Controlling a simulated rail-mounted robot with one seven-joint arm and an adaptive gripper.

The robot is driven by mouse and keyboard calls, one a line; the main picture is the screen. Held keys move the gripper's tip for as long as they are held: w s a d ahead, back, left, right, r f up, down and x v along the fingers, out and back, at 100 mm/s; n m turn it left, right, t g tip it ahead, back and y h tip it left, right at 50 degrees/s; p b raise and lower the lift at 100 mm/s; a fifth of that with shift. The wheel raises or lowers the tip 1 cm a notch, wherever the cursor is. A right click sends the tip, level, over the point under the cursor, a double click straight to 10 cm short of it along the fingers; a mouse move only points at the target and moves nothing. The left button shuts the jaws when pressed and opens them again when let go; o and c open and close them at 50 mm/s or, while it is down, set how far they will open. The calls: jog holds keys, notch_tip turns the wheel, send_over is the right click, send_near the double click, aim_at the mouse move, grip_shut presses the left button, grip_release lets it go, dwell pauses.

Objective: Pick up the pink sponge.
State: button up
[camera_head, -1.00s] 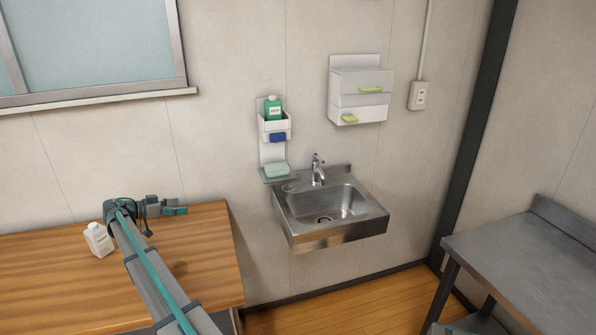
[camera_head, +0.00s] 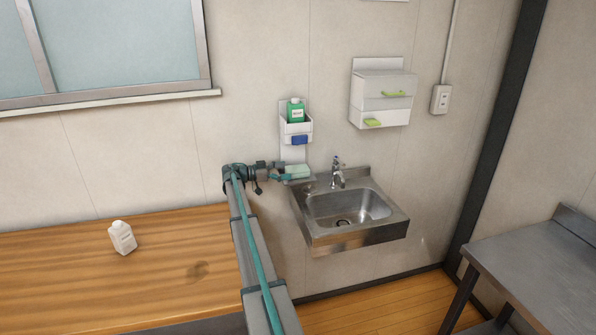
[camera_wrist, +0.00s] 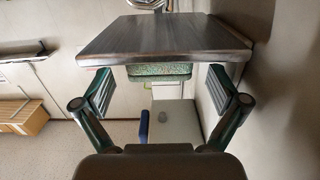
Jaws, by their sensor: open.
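No pink sponge shows in these frames. A pale green sponge (camera_head: 297,171) lies on a small metal wall shelf (camera_head: 308,181) left of the sink. My gripper (camera_head: 284,172) is at the left side of that shelf, very close to the sponge. In the wrist view my open gripper (camera_wrist: 161,82) has one finger on each side of the green sponge (camera_wrist: 160,70), with gaps on both sides. I cannot tell how deep the fingers reach around the sponge.
Above the shelf is a white wall holder (camera_head: 295,128) with a green bottle (camera_head: 295,110) and a blue item (camera_head: 299,140). The metal sink (camera_head: 350,236) is to the right. A white box (camera_head: 381,95) hangs higher.

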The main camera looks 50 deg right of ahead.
aim_at(292, 169)
jog(key=shift+s+d+r+p, duration=0.2)
jog(key=shift+s+d+p, duration=0.15)
jog(key=shift+d+p, duration=0.05)
jog(key=p+x, duration=0.2)
jog(key=x, duration=0.1)
jog(key=shift+s+d+r, duration=0.15)
jog(key=shift+s+d, duration=0.25)
jog(key=shift+d, duration=0.1)
jog(key=shift+c, duration=0.2)
jog(key=c, duration=0.6)
jog(key=shift+c, duration=0.2)
